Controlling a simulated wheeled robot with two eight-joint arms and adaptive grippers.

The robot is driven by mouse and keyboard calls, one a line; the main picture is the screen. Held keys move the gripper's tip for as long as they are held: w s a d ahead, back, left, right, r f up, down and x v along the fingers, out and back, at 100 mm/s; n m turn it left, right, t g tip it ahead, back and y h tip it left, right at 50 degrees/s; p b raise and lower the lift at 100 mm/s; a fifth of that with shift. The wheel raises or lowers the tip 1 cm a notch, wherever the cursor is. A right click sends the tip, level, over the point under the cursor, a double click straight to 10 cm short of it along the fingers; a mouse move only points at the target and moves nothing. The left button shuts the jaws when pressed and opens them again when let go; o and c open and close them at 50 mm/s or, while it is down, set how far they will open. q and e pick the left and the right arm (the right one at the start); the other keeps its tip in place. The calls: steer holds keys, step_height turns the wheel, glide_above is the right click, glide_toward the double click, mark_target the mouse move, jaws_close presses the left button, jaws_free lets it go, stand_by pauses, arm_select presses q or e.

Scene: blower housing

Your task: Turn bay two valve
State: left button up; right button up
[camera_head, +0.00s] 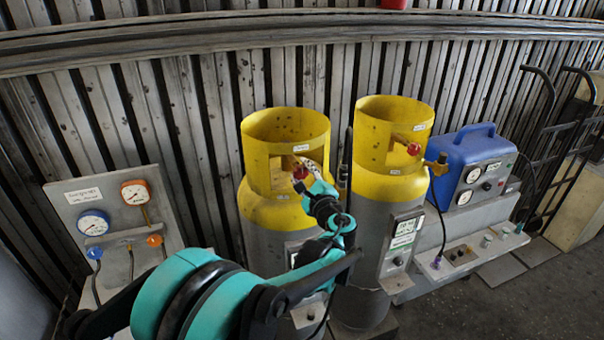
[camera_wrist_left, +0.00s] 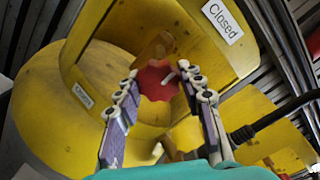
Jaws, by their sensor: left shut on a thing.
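Two yellow-topped grey cylinders stand side by side, the left cylinder (camera_head: 262,215) and the right cylinder (camera_head: 392,185). The left cylinder's red valve knob (camera_head: 300,172) sits in the opening of its yellow collar, and it also shows in the left wrist view (camera_wrist_left: 157,80). My left gripper (camera_head: 308,178) is shut on this knob, with its fingers on either side of it (camera_wrist_left: 158,84); the contact is partly hidden. A white "Closed" label (camera_wrist_left: 222,20) is on the collar beside the knob. The right cylinder's red knob (camera_head: 413,148) is untouched. My right gripper is out of view.
A gauge panel (camera_head: 120,215) with blue and orange gauges stands at the left. A blue case (camera_head: 470,165) with dials sits at the right, behind a grey panel (camera_head: 470,250). A hand truck (camera_head: 560,140) leans at the far right. A corrugated wall is behind.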

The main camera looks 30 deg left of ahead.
arm_select(q)
steer(key=o, duration=1.2)
steer(key=v, duration=1.2)
